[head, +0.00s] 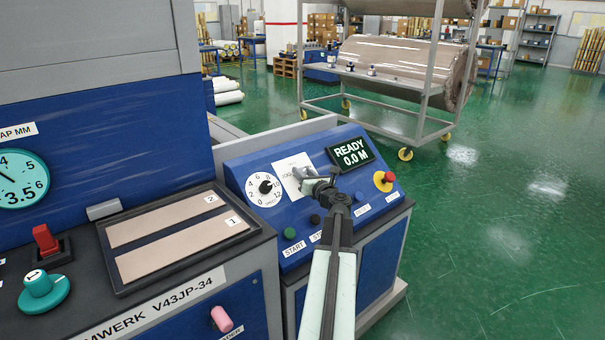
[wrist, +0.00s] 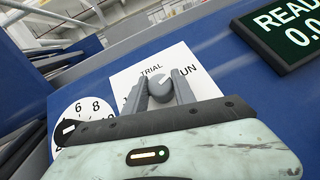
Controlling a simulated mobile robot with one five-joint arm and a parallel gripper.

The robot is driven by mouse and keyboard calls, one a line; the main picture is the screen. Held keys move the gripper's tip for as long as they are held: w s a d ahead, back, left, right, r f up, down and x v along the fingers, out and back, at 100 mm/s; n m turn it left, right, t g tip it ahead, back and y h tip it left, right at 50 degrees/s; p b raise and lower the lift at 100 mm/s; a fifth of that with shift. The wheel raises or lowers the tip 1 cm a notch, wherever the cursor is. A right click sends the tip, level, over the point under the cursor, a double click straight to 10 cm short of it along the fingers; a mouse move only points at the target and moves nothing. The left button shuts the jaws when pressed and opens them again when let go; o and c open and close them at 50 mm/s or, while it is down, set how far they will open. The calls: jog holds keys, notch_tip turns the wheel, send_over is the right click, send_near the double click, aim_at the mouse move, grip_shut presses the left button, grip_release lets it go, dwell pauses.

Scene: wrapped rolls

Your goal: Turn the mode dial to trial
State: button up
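The mode dial (wrist: 160,90) is a small round grey knob on a white plate (wrist: 122,78) of the blue sloped control panel, seen in the wrist view. TRIAL is printed above the knob. The letters "UN" show to its right, and the label on the left is mostly covered by a finger. A pale mark on the knob seems to lean right, towards "UN". My gripper (wrist: 160,88) has one finger on each side of the knob, very close to it; whether they press on it is unclear. In the head view my gripper (head: 311,180) covers most of the dial.
A white speed dial (head: 264,188) is left of the plate, and the READY display (head: 350,153) is to the right. A red emergency button (head: 387,177) stands at the right edge. A green START button (head: 290,233) and a dark button (head: 315,219) lie below, near my arm.

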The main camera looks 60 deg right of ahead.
grip_shut()
jog(key=shift+d+n, duration=0.1)
jog(key=shift+n, duration=0.3)
jog(key=shift+d+n+t+y, duration=0.15)
jog(key=shift+n+t+y, duration=0.35)
jog(key=shift+n+y, duration=0.3)
jog(key=n+y, duration=0.3)
jog(key=n+t+y, duration=0.1)
jog(key=n+y, duration=0.2)
jog(key=n, duration=0.1)
jog(key=shift+d+r+t+p, duration=0.1)
jog(key=shift+r+t+p, duration=0.1)
jog(key=shift+t+p, duration=0.1)
jog(key=n+y+p, duration=0.1)
jog(key=n+y, duration=0.1)
jog(key=n, duration=0.1)
jog(key=n+g+y+p, duration=0.1)
jog(key=n+y, duration=0.2)
jog(key=shift+r+n+g+y+p, duration=0.1)
jog(key=shift+n+g+y+p, duration=0.2)
jog(key=shift+n+p, duration=0.1)
jog(key=shift+n+g+y+p, duration=0.5)
jog(key=shift+n+g+y, duration=0.2)
jog(key=shift+n, duration=0.4)
jog(key=shift+f, duration=0.2)
